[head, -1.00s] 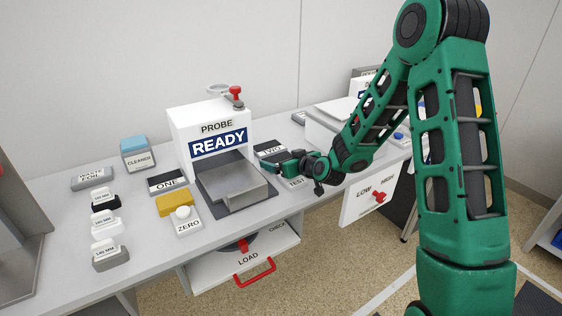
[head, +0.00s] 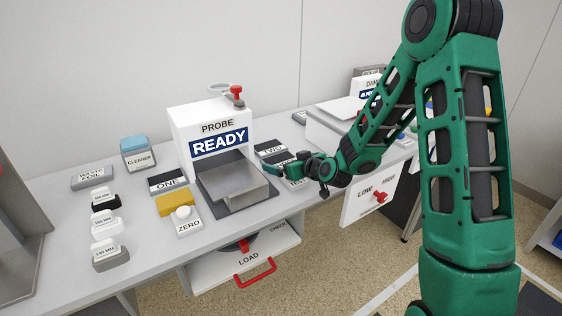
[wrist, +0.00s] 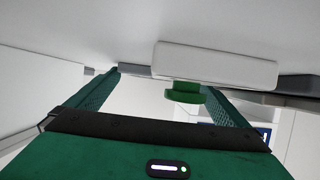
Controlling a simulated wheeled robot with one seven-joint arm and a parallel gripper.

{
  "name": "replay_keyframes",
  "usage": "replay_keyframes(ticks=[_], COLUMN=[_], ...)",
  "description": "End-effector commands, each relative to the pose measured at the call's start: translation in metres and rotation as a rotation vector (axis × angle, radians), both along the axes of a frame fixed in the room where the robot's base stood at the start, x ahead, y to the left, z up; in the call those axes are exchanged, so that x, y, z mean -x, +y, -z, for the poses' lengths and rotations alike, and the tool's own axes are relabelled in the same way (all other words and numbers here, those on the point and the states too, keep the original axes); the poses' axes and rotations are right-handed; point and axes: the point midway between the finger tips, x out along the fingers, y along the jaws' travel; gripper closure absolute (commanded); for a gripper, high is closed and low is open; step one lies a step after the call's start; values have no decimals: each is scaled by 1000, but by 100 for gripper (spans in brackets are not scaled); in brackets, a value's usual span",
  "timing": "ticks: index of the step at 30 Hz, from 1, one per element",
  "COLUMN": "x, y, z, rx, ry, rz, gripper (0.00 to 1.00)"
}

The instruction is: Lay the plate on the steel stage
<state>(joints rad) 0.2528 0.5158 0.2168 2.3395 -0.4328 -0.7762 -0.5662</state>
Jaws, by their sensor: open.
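The steel stage (head: 232,184) is a grey metal block on a dark base in front of the white PROBE box; its top looks bare. My gripper (head: 282,170) is open and empty, just right of the stage, by the cards marked TWO and TEST. In the wrist view my gripper (wrist: 165,88) shows its two green fingers apart. A white slab (wrist: 215,62) with a green knob (wrist: 185,92) lies beyond them, with the knob between the fingers in the picture. I cannot tell for sure which thing is the plate.
The PROBE box (head: 212,140) reads READY. A yellow block (head: 175,205) and a ZERO button (head: 185,220) sit left of the stage. Several labelled blocks (head: 105,225) stand farther left. A LOAD drawer (head: 245,262) with a red handle is below the table edge.

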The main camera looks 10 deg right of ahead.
Motion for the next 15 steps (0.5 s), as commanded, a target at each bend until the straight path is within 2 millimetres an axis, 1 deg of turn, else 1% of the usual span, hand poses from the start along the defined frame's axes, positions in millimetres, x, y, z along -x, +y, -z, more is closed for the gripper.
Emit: replay_keyframes(ticks=[1, 6, 10, 15], x=[14, 47, 66, 81], y=[-7, -16, -22, -27], z=[-5, -23, -33, -41], rx=[2, 1, 0, 0], ry=[5, -5, -7, -10], rz=[5, 6, 6, 4], gripper=[0, 0, 0, 0])
